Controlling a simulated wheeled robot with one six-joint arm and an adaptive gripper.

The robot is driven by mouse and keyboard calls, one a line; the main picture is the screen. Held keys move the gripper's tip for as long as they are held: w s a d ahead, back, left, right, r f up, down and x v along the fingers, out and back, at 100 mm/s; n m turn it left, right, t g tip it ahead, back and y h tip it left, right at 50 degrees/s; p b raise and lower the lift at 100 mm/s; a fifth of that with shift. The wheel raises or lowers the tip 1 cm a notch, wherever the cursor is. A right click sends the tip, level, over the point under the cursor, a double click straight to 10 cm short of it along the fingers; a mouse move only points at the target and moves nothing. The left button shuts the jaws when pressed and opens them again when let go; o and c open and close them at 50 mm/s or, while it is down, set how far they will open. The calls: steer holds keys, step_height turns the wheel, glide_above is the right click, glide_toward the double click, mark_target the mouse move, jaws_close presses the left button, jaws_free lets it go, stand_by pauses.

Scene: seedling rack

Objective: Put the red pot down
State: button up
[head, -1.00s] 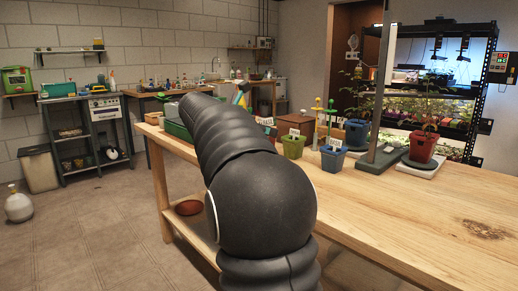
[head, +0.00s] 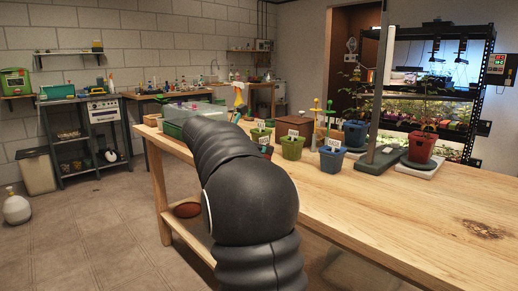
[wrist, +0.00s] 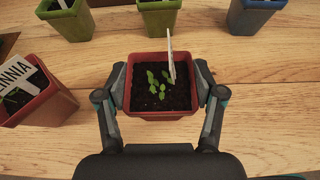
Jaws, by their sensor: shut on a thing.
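In the wrist view a square red pot (wrist: 160,114) with dark soil, small green seedlings and a white label sits between the two fingers of my gripper (wrist: 161,88). The fingers press on its left and right sides, and the pot looks upright. Bare wooden table top (wrist: 265,75) shows around it; I cannot tell whether its base touches the wood. A second red pot (wrist: 50,103) with a label ending in "NNIA" stands to the left, apart from the held one. In the head view my arm hides the gripper and the held pot.
Two green pots (wrist: 67,24) (wrist: 158,22) and a blue pot (wrist: 250,18) stand beyond the held pot. In the head view another red pot (head: 420,149) with a tall plant stands at the right, near a grey post (head: 376,90). The table's near right (head: 420,215) is clear.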

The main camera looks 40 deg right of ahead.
steer(key=shift+f, duration=0.15)
steer(key=o, duration=1.2)
steer(key=shift+a+r, duration=0.25)
steer(key=v, duration=1.1)
steer(key=shift+s+a+r+p, duration=0.1)
steer(key=shift+a+r+p, duration=0.1)
steer(key=shift+p, duration=0.15)
